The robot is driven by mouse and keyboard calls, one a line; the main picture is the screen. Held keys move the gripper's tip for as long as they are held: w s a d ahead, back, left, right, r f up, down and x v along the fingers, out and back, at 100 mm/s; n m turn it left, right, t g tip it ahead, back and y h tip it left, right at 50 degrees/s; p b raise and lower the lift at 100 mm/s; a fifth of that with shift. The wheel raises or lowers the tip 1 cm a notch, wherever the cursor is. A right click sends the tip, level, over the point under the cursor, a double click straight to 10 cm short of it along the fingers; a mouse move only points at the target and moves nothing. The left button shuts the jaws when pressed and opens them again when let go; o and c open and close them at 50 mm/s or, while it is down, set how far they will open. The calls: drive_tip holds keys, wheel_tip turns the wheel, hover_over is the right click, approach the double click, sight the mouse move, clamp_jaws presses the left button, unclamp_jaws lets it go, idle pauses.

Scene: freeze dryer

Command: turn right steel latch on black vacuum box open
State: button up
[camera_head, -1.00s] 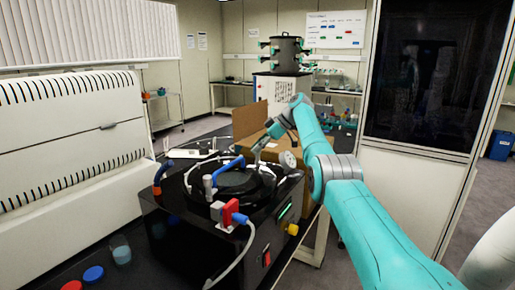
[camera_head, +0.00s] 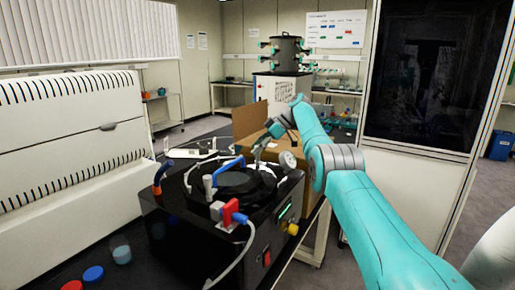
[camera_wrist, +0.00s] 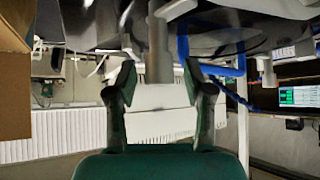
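The black vacuum box (camera_head: 200,235) stands on the dark bench, with a round black lid (camera_head: 237,182) on top. My gripper (camera_head: 258,155) is at the lid's far right edge, beside the round gauge (camera_head: 288,160). In the wrist view my gripper's fingers (camera_wrist: 158,75) are apart, one on each side of an upright grey steel post, which looks like the right steel latch (camera_wrist: 160,45). I cannot tell whether either finger touches it. In the head view the latch is too small to make out beside my gripper.
A white machine (camera_head: 70,140) is at left, and a tall dark-windowed cabinet (camera_head: 430,80) at right.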

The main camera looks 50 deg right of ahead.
drive_tip(key=shift+m+t+h, duration=0.4)
drive_tip(key=shift+m+h, duration=0.2)
drive_tip(key=shift+m, duration=0.2)
